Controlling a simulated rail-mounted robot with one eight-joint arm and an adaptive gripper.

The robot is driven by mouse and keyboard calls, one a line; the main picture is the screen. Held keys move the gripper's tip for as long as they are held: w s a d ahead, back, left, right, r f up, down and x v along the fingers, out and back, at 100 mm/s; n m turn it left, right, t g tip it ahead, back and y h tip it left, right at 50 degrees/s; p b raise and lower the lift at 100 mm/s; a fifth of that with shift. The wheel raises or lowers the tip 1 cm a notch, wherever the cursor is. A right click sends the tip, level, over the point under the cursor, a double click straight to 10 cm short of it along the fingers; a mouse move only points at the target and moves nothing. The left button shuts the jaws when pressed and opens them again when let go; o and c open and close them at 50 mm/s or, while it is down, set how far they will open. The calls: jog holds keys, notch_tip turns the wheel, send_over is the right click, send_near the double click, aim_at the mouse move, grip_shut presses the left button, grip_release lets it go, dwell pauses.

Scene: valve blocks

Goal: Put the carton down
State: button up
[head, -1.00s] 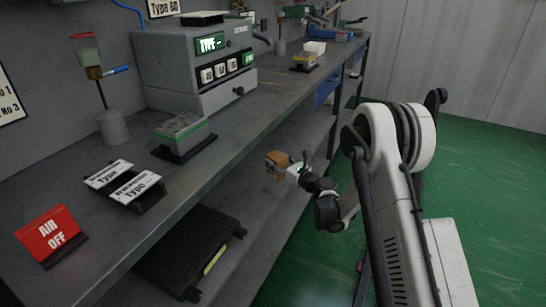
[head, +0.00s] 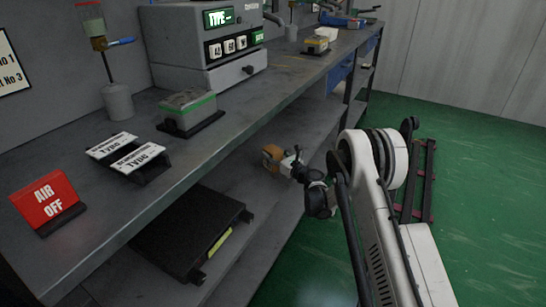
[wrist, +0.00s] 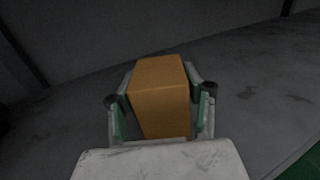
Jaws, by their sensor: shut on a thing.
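The carton (wrist: 160,95) is a small orange-brown box. In the wrist view it sits between the two green-padded fingers of my gripper (wrist: 161,108), which is shut on it. In the head view the carton (head: 272,157) is at the end of my arm, at the height of the lower shelf (head: 262,195) under the workbench. My gripper (head: 288,163) is to its right. The grey shelf surface (wrist: 265,100) lies behind and around the carton in the wrist view. I cannot tell whether the carton touches it.
A black tray-like box (head: 190,235) occupies the shelf's near left part. The workbench top (head: 190,160) overhangs the shelf and holds a red sign (head: 47,203), a grey-green block (head: 188,110) and a control box (head: 205,45). Bare shelf shows right of the black box.

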jog(key=shift+f, duration=0.1)
jog(key=o, duration=1.1)
jog(key=shift+o, duration=1.4)
